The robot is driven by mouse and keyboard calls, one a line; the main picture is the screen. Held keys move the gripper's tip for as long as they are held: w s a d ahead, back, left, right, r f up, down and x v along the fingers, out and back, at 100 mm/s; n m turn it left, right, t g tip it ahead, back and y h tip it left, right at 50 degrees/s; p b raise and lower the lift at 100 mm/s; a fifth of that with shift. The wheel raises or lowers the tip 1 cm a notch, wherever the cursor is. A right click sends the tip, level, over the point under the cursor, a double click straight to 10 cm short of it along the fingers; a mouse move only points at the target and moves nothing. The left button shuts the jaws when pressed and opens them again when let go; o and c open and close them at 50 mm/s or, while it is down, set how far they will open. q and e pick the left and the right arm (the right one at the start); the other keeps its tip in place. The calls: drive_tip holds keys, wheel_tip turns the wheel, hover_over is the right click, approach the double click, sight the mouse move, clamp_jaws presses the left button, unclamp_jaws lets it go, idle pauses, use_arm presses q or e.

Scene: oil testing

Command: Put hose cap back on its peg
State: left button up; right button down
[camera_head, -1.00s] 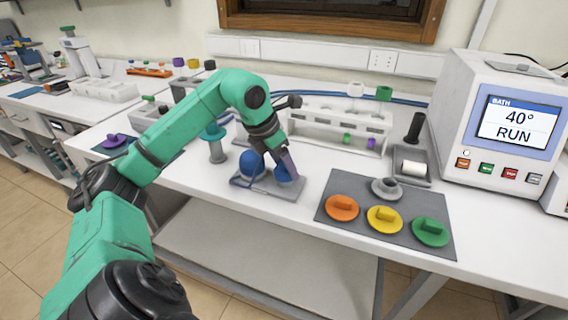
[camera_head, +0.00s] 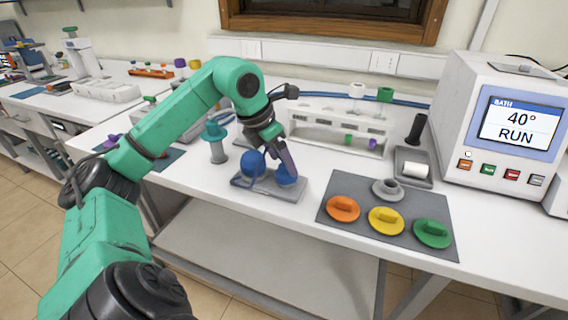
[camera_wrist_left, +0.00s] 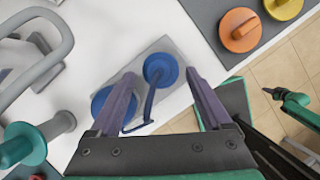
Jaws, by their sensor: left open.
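A grey base plate (camera_head: 268,188) on the bench carries two round blue parts, joined by a thin blue strap. The left blue part (camera_head: 252,166) stands at the plate's left; the right blue part (camera_head: 285,177) is under my left gripper (camera_head: 284,163). In the left wrist view my left gripper (camera_wrist_left: 161,76) is open. Its purple fingers are on either side of the right blue part (camera_wrist_left: 160,69), apart from it. The left blue part (camera_wrist_left: 110,100) is partly behind a finger, and the strap (camera_wrist_left: 149,108) runs between the fingers. I cannot tell the peg from the cap. My right gripper is not shown.
A teal-topped grey post (camera_head: 216,150) stands left of the plate. To the right lies a dark mat (camera_head: 358,226) with orange, yellow and green caps and a grey cap. A white rack (camera_head: 335,130) stands behind. The front edge of the bench is close.

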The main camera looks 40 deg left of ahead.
use_arm(q)
drive_tip(key=p+v, duration=0.1)
drive_tip(key=v, duration=0.6)
drive_tip(key=shift+s+r, duration=0.2)
drive_tip(key=shift+r, duration=0.15)
idle(0.5)
